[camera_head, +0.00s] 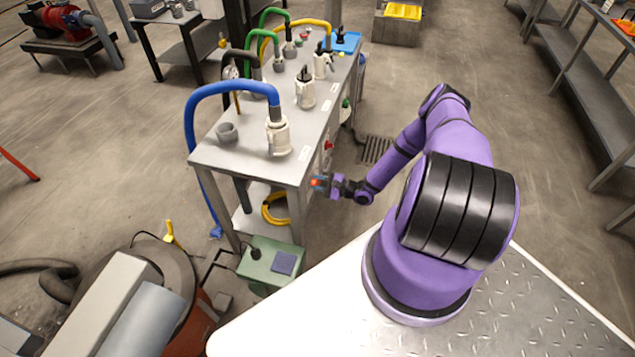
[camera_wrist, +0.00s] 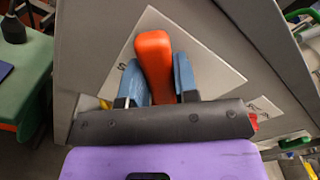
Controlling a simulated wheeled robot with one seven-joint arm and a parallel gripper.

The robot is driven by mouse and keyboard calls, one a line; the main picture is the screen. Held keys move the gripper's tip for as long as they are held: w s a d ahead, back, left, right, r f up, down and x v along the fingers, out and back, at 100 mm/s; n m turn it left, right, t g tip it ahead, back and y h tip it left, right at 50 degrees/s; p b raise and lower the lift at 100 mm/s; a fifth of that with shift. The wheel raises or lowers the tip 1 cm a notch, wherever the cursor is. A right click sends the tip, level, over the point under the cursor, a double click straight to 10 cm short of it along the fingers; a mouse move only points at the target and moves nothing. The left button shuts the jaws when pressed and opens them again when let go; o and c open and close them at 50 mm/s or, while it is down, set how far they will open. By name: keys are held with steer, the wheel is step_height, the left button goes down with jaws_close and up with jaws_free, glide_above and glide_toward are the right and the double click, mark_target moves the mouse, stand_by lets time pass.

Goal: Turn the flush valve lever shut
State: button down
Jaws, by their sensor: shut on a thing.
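The orange flush valve lever (camera_wrist: 153,55) stands between the two blue finger pads of my gripper (camera_wrist: 160,72), which are shut on it. In the wrist view the lever points up the picture, leaning slightly left. Behind it is a white label plate (camera_wrist: 198,48) on a grey panel; a letter shows at its left corner, and its other lettering is partly hidden. The valve body is mostly hidden behind my gripper. In the head view my gripper (camera_head: 322,184) is at the near right side of the metal bench, and only a small orange bit of the lever shows.
The metal bench (camera_head: 225,150) carries several white couplings with coloured hoses and a grey cup (camera_head: 227,132). A green box (camera_head: 270,262) stands by its near end, with a yellow hose coil (camera_head: 276,209) on the lower shelf. Floor right of the bench is clear around a drain grate (camera_head: 374,150).

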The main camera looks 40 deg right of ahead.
steer(key=shift+s+f, duration=0.1)
steer(key=c, duration=0.9)
jaws_free()
steer(key=shift+d, duration=0.1)
steer(key=v, duration=1)
steer(key=shift+s+d, duration=0.2)
steer(key=shift+s, duration=0.05)
